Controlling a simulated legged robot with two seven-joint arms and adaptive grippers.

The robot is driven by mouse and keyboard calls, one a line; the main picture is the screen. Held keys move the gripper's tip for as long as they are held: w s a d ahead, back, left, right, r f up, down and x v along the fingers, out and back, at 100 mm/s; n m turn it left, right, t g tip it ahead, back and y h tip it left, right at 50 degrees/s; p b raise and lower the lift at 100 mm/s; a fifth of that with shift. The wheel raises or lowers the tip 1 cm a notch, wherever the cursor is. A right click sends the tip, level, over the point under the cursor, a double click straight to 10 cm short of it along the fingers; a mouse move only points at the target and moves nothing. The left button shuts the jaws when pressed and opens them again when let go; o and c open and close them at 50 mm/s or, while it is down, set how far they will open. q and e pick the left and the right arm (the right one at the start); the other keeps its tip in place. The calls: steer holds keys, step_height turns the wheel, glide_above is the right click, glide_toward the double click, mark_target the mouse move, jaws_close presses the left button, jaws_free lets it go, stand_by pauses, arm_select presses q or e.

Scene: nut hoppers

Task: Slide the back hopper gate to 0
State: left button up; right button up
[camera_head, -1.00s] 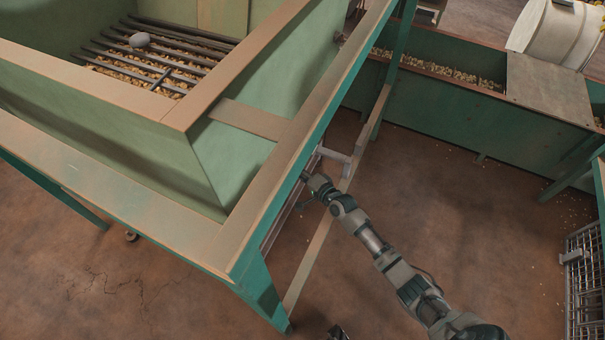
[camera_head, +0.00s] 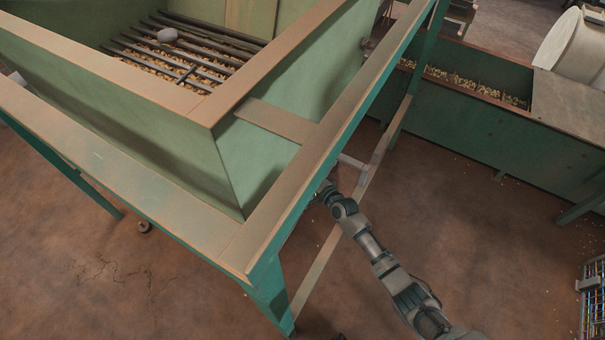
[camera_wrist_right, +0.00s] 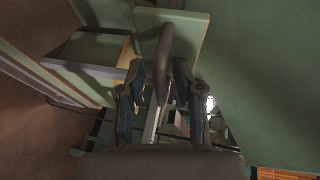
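The green hopper (camera_head: 170,130) with a tan rim fills the left of the head view. My right arm (camera_head: 370,245) reaches to the underside of its frame, and the hopper's beam hides the gripper there. In the right wrist view my right gripper (camera_wrist_right: 163,95) has its two dark fingers apart. A dark curved bar, seemingly the gate handle (camera_wrist_right: 164,55), stands between and just beyond the fingers. I cannot tell whether they touch it. A light green plate (camera_wrist_right: 190,25) is behind the bar. The gate's scale or position cannot be read. My left gripper is not in view.
A green frame beam (camera_head: 345,135) and leg (camera_head: 270,295) stand close beside my right arm. A green trough (camera_head: 480,120) of nuts is at the back right. A wire crate (camera_head: 592,300) stands at the right edge. The brown floor between is mostly clear.

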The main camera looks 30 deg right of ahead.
steer(key=shift+s+d, duration=0.1)
steer(key=shift+d, duration=0.15)
steer(key=v, duration=1.1)
steer(key=shift+s, duration=0.35)
steer(key=shift+a, duration=0.1)
